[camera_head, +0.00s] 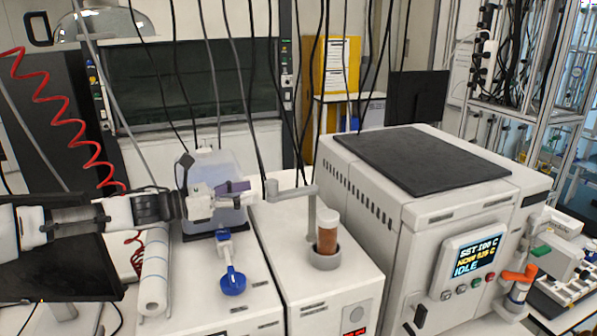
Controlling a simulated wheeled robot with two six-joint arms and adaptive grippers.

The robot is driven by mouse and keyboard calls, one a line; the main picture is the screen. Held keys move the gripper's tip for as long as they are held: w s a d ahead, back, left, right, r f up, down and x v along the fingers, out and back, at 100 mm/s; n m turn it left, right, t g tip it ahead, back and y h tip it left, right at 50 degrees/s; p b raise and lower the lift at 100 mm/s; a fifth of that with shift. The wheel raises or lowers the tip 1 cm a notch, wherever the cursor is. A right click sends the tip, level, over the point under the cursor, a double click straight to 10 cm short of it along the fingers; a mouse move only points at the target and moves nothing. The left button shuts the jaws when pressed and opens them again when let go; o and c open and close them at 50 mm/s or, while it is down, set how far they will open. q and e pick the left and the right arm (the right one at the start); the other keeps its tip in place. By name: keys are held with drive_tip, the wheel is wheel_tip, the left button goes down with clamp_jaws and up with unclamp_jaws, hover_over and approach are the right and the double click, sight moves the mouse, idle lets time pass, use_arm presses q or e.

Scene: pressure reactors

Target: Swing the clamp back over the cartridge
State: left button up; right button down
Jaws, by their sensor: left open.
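The cartridge (327,243) is a brown cylinder with a white cap. It stands upright in a grey ring holder on top of a white box unit. The clamp (291,192) is a grey horizontal bar on an upright post just left of the cartridge. Its bar points left, away from the cartridge, and its rounded end is at the left. My left gripper (240,194) comes in from the left and is open. It appears a short way left of the clamp's end, with a visible gap between them in the picture. My right gripper is not in view.
A translucent jug (206,170) stands behind my left gripper. A blue-handled valve (232,280) is on the unit below it. A white paper roll (154,272) is at the left. A large white oven (410,222) with an IDLE display stands at the right. Cables hang behind.

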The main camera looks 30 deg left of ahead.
sight(272, 182)
use_arm(q)
drive_tip(key=s+b, duration=0.1)
drive_tip(key=b, duration=0.1)
drive_tip(key=s+d+b, duration=0.1)
drive_tip(key=b, duration=0.2)
drive_tip(key=shift+d+r+b, duration=0.25)
drive_tip(key=shift+b, duration=0.05)
drive_tip(key=shift+w+d+b, duration=0.15)
drive_tip(key=shift+w+b, duration=0.1)
drive_tip(key=shift+b, duration=0.7)
drive_tip(key=x, duration=0.2)
drive_tip(key=p+x, duration=0.1)
drive_tip(key=x, duration=0.1)
drive_tip(key=p+x, duration=0.1)
drive_tip(key=x, duration=0.1)
drive_tip(key=shift+w+r, duration=0.25)
drive_tip(key=shift+w, duration=0.4)
drive_tip(key=shift+s+r, duration=0.2)
drive_tip(key=shift+s, duration=0.3)
drive_tip(key=shift+w+a+f, duration=0.1)
drive_tip(key=shift+w+a, duration=0.15)
clamp_jaws()
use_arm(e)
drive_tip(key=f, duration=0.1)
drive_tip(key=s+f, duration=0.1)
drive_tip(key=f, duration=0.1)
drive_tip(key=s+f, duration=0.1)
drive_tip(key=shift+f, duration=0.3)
